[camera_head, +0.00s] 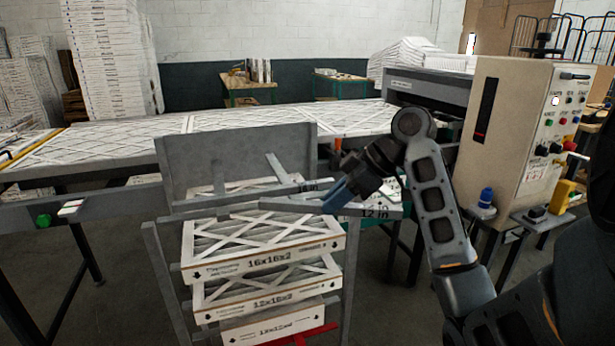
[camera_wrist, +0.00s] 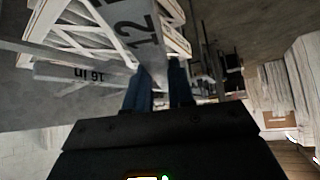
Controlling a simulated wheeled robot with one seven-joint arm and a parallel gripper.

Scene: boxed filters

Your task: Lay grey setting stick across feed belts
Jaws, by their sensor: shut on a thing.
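My gripper (camera_head: 338,198) is shut on a grey stick (camera_head: 375,211) marked "12 in", above the right side of the filter rack. In the wrist view the blue fingers (camera_wrist: 160,85) close on this stick (camera_wrist: 143,35), and its "12" shows large. A second grey stick (camera_head: 285,189), marked "16 in", lies close behind it at the rack's top; it also shows in the wrist view (camera_wrist: 75,73). I cannot tell whether the held stick touches the rack or the other stick. The feed belts cannot be clearly made out.
The grey rack (camera_head: 160,270) holds boxed filters, including one marked 16x16x2 (camera_head: 265,263). Behind it a long table (camera_head: 60,178) carries flat white filters.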

